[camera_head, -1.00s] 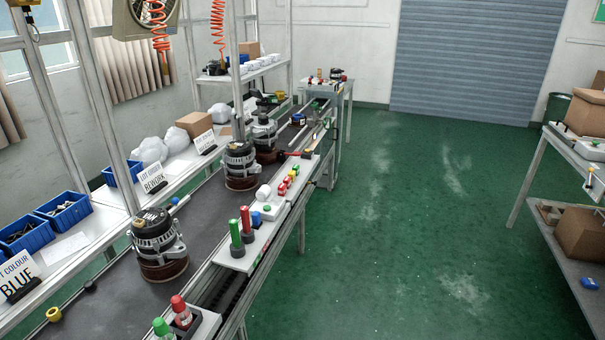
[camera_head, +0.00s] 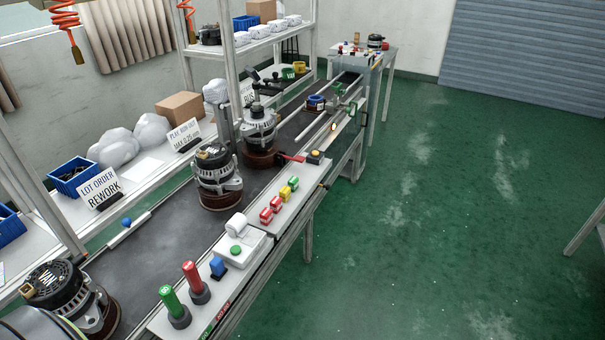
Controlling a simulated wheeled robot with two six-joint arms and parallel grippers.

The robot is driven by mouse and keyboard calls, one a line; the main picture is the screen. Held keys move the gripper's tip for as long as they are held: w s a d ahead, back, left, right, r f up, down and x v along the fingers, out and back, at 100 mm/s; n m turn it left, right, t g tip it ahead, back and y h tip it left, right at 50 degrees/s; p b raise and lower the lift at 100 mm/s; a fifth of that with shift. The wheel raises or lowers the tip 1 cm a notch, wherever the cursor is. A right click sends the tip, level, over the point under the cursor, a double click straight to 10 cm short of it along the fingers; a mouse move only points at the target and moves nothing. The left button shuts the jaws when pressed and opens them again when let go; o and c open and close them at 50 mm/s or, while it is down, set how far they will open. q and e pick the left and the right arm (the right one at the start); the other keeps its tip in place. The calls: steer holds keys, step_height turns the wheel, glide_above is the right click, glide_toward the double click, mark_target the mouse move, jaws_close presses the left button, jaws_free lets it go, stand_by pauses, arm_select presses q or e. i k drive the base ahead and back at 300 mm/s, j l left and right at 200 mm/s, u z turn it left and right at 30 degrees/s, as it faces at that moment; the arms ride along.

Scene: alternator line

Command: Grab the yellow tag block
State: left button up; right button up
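The yellow tag block (camera_head: 285,194) is small and stands in a short row on the white ledge (camera_head: 302,201) along the right side of the conveyor. Two red tag blocks, a nearer one (camera_head: 266,216) and a farther one (camera_head: 276,204), stand on its near side. A green tag block (camera_head: 293,183) stands on its far side. Nothing covers the yellow block from this view. Neither of my grippers is in view.
On the same ledge are a white box with a green button (camera_head: 235,250), a blue block (camera_head: 217,266), and a green (camera_head: 173,304) and a red (camera_head: 194,280) handle. Alternators (camera_head: 216,180) stand on the conveyor. Green floor (camera_head: 420,240) at right is clear.

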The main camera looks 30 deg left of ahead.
mark_target(285, 194)
steer(key=i+l, duration=0.1)
steer(key=i, duration=3.25)
steer(key=i+u, duration=0.1)
steer(key=u, duration=0.3)
steer(key=i+u, duration=0.1)
steer(key=u, duration=0.25)
steer(key=i+u, duration=0.15)
steer(key=u, duration=0.25)
steer(key=l+u, duration=0.1)
steer(key=u, duration=0.3)
steer(key=i+l, duration=0.05)
